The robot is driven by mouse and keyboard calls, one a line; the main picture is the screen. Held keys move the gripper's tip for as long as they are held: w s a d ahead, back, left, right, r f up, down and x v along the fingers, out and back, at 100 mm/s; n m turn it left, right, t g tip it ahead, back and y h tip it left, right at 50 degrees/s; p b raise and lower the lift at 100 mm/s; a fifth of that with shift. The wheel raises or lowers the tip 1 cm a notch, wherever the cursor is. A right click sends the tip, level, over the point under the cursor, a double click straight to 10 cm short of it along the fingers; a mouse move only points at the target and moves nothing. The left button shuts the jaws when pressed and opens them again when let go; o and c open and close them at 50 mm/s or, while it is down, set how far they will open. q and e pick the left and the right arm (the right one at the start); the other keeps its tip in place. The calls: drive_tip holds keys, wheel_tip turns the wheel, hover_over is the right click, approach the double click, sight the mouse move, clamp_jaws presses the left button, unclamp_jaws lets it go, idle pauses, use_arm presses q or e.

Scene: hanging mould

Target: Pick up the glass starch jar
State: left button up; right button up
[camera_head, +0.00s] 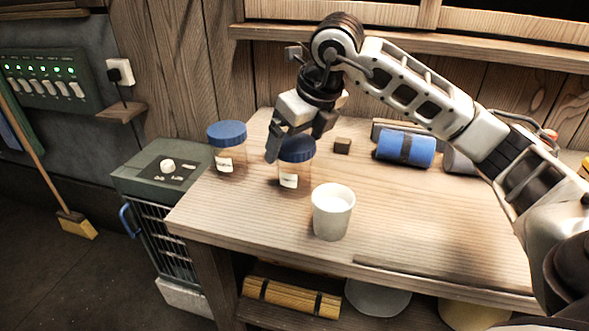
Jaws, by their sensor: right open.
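Two clear jars with blue lids and white labels stand upright on the wooden table. One jar (227,150) is at the table's left edge. The other jar (295,168) stands to its right, under my right gripper. The label text is too small to read, so I cannot tell which is the starch jar. My right gripper (296,150) is open and points down, with its fingers at the lid of the right-hand jar. Part of that lid is hidden by the fingers. I cannot tell if they touch it. My left gripper is not in view.
A white cup (332,212) stands just in front of the right-hand jar. A small dark block (342,146) and a blue roll with a dark band (404,147) lie behind. The wooden table (420,225) is clear at front right. A metal cabinet (150,185) stands left.

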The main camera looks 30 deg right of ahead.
drive_tip(key=shift+x, duration=1.9)
drive_tip(key=c, duration=1.2)
drive_tip(key=shift+o, duration=0.2)
drive_tip(key=shift+r, duration=0.1)
